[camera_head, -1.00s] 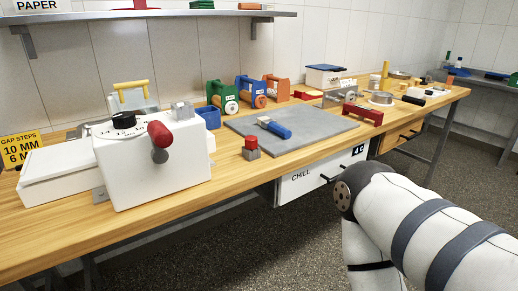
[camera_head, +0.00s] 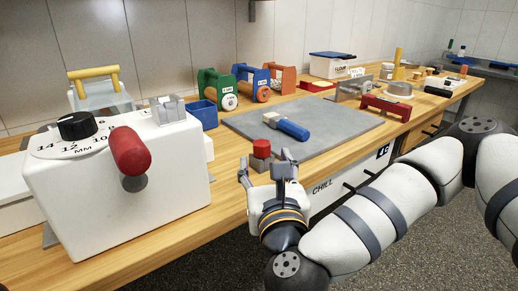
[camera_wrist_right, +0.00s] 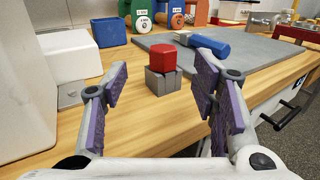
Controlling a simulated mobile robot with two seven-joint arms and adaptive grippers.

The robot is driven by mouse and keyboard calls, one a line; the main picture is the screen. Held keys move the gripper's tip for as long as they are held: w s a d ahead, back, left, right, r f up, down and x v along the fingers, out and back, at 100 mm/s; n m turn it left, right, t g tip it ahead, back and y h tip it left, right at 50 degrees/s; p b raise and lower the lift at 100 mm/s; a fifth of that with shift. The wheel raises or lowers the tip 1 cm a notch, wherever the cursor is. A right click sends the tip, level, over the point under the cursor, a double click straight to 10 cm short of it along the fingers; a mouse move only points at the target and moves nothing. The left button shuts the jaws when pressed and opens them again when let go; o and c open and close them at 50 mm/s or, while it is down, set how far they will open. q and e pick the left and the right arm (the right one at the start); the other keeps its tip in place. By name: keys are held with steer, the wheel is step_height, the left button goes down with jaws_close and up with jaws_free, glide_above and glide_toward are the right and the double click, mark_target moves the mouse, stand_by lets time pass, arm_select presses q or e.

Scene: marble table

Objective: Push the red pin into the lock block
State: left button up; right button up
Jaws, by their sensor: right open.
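The red pin (camera_head: 261,148) shows as a red block-like top on the small grey lock block (camera_head: 261,163), near the table's front edge. In the right wrist view, the red pin (camera_wrist_right: 164,59) stands upright over the grey lock block (camera_wrist_right: 163,83), ahead and between my fingers. How deep the pin sits is hidden. My right gripper (camera_head: 265,161) is open and empty, just in front of the block at the table edge. Its purple-padded fingers (camera_wrist_right: 158,75) stand apart on either side, not touching it. My left gripper is out of view.
A white machine (camera_head: 110,190) with a red handle (camera_head: 130,150) stands left of the block. A grey slab (camera_head: 345,125) with a blue-handled tool (camera_head: 288,126) lies behind right. A blue bin (camera_head: 203,114) and coloured roller holders stand behind. Bare wood surrounds the block.

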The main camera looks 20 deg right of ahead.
mark_target(263, 149)
steer(key=w, duration=0.2)
steer(key=w+d, duration=0.1)
steer(key=w, duration=0.2)
steer(key=w+d, duration=0.1)
steer(key=w, duration=0.2)
steer(key=shift+w+f, duration=0.1)
steer(key=shift+w, duration=0.1)
steer(key=c, duration=1.3)
